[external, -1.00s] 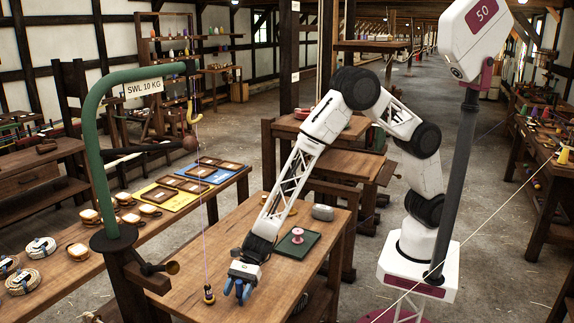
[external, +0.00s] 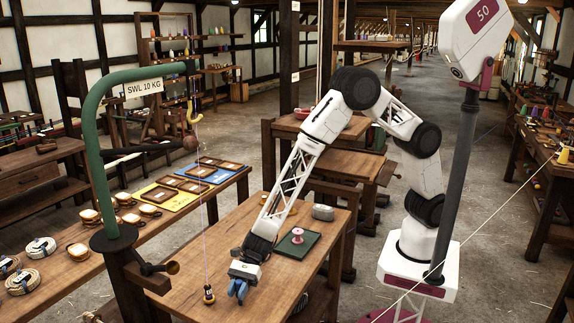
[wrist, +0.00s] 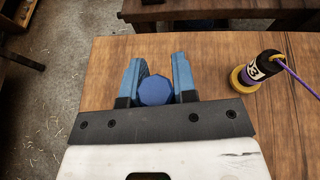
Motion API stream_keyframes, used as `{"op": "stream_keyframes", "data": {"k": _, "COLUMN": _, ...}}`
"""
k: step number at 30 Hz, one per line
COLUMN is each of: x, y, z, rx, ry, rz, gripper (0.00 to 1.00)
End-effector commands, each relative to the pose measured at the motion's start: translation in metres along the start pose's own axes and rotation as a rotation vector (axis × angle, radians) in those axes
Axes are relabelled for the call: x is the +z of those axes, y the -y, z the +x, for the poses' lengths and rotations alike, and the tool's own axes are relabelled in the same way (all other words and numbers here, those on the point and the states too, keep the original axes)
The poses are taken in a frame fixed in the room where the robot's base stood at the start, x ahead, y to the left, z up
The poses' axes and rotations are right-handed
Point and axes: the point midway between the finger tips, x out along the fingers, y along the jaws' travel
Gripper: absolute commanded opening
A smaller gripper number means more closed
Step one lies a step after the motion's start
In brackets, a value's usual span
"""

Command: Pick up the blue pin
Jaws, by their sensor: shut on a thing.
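The blue pin (wrist: 154,90) shows in the wrist view as a dark blue faceted round top between the two blue fingers of my gripper (wrist: 154,80). The fingers are shut on it, one on each side. In the external view my gripper (external: 238,290) is low over the near end of the wooden table (external: 190,270), and the fingers hide the pin there. I cannot tell whether the pin touches the table.
A black and yellow weight (wrist: 256,72) on a purple cord stands to the right of my gripper in the wrist view; its cord rises to the green crane (external: 92,150). A dark green mat (external: 312,240) with a pink spool (external: 297,236) and a grey object (external: 323,212) lie farther back.

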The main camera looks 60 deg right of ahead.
Motion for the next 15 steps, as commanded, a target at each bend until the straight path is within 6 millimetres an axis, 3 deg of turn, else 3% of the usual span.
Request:
{"op": "stream_keyframes", "data": {"k": 8, "x": 0.014, "y": 0.001, "z": -0.006, "rx": 0.0, "ry": 0.0, "rz": -0.002, "gripper": 0.03}}
{"op": "stream_keyframes", "data": {"k": 15, "x": 0.045, "y": 0.001, "z": -0.018, "rx": 0.0, "ry": 0.002, "rz": -0.003, "gripper": 0.03}}
